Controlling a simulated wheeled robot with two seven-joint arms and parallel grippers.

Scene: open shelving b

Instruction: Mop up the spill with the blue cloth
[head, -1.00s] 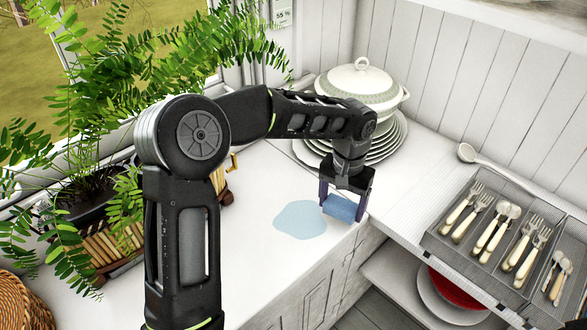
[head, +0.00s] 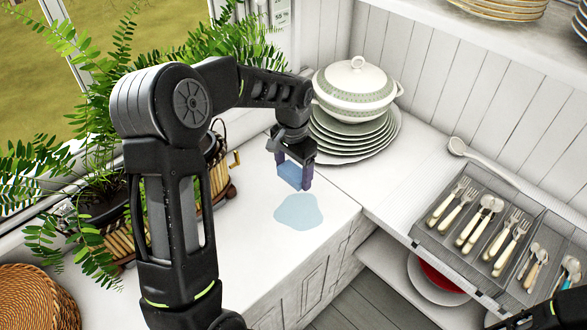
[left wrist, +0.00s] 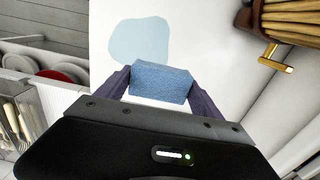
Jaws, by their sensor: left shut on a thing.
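The spill (head: 298,211) is a pale blue patch on the white counter, near its front edge. It also shows in the left wrist view (left wrist: 138,40). My left gripper (head: 293,184) is shut on the blue cloth (head: 290,174), at the back side of the spill in the head view. In the left wrist view the cloth (left wrist: 160,82) is a folded block between the two fingers, beside the spill's edge. I cannot tell whether the cloth touches the counter. Part of my right arm shows dark at the bottom right corner, but its gripper is out of view.
A lidded tureen (head: 356,85) stands on stacked plates (head: 345,145) behind my left gripper. A potted fern (head: 95,225) in a wooden planter is at the left. A mesh cutlery tray (head: 500,225) lies on the right counter. A woven basket (head: 38,298) is bottom left.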

